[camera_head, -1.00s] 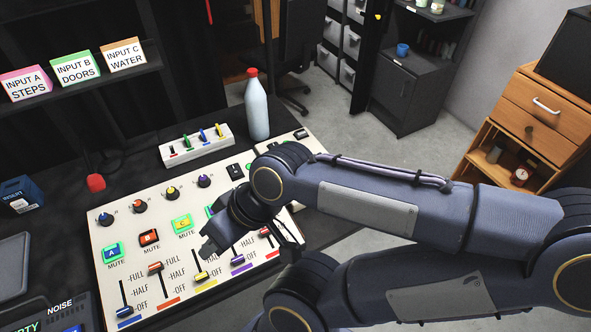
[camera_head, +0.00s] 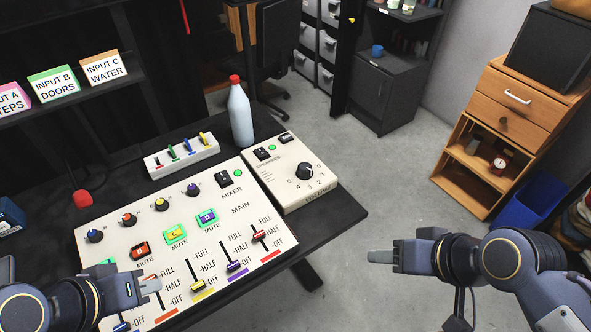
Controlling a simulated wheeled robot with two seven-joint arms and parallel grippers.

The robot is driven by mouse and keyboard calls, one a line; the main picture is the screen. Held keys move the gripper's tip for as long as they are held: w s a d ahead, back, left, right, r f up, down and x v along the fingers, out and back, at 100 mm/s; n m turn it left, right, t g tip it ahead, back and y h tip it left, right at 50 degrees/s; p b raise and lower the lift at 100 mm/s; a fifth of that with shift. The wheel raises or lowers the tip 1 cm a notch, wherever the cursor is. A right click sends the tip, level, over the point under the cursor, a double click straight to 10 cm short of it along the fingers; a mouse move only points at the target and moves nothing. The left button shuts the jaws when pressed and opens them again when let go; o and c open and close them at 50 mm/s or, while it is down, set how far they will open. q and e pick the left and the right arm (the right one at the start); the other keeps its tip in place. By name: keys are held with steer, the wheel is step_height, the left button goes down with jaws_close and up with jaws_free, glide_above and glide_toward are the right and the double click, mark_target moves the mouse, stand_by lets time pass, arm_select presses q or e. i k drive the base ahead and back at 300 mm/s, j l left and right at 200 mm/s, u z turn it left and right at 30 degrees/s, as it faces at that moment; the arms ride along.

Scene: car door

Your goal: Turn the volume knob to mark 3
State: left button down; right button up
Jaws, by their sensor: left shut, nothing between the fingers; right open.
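The volume knob (camera_head: 304,171) is a black round knob on a small cream box (camera_head: 290,204) marked VOLUME, right of the large mixer panel. Numbers are printed along its front side; its pointer is too small to read. My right gripper (camera_head: 380,257) is open and empty, to the right of and nearer than the box, beyond the table edge, pointing left. My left gripper (camera_head: 150,286) is shut and empty over the front left of the mixer panel, far from the knob. It hides some sliders and a mute button.
The mixer panel (camera_head: 243,206) carries small knobs, mute buttons and sliders. A white bottle (camera_head: 241,116) with a red cap stands behind the volume box. A white strip with coloured switches (camera_head: 181,155) lies behind the panel. Open floor is to the right of the table.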

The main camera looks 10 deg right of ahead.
mark_target(304, 172)
steer(key=z, duration=0.2)
steer(key=i+l+u, duration=0.3)
steer(key=l, duration=0.35)
steer(key=i+l+u, duration=0.15)
steer(key=l, duration=0.25)
steer(key=i, duration=0.05)
